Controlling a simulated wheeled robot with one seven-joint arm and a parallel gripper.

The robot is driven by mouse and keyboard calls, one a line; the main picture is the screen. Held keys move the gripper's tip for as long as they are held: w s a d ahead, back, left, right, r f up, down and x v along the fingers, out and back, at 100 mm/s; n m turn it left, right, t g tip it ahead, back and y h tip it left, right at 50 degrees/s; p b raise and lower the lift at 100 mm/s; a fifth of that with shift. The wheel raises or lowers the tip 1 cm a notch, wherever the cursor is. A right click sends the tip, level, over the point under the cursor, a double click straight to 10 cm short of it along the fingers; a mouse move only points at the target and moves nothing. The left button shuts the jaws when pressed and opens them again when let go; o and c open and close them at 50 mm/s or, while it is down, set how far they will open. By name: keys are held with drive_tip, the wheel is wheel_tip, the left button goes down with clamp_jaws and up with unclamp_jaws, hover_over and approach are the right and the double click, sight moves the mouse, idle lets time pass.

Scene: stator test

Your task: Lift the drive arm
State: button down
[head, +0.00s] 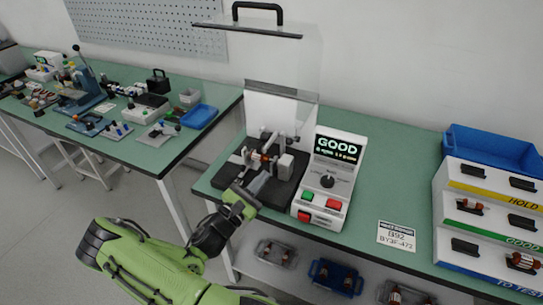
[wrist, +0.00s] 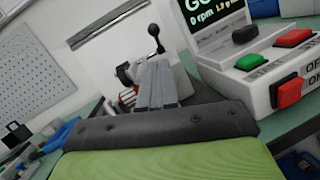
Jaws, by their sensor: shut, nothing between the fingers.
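The test fixture (head: 262,162) stands on a black base on the green bench, with a coppery part (head: 265,157) near its middle. In the wrist view a thin lever with a black knob (wrist: 155,31), which looks like the drive arm, rises just beyond my fingers. The coppery part also shows there (wrist: 127,96), left of the fingers. My gripper (head: 262,179) is at the front of the fixture. Its grey fingers (wrist: 157,72) are together with nothing between them. They hide part of the fixture, and I cannot tell whether they touch it.
A white tester (head: 322,180) reading GOOD, with green and red buttons, stands close right of the fixture. A clear guard with a black handle (head: 258,10) is raised above. Labelled racks (head: 490,215) and a blue bin (head: 492,150) are at right. Bench surface between is mostly clear.

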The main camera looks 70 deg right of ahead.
drive_tip(key=shift+w+d+n, duration=0.1)
drive_tip(key=shift+n, duration=0.2)
drive_tip(key=shift+d+r, duration=0.1)
drive_tip(key=shift+d, duration=0.2)
drive_tip(key=x, duration=0.9)
drive_tip(key=shift+w+r, duration=0.1)
drive_tip(key=shift+r, duration=0.1)
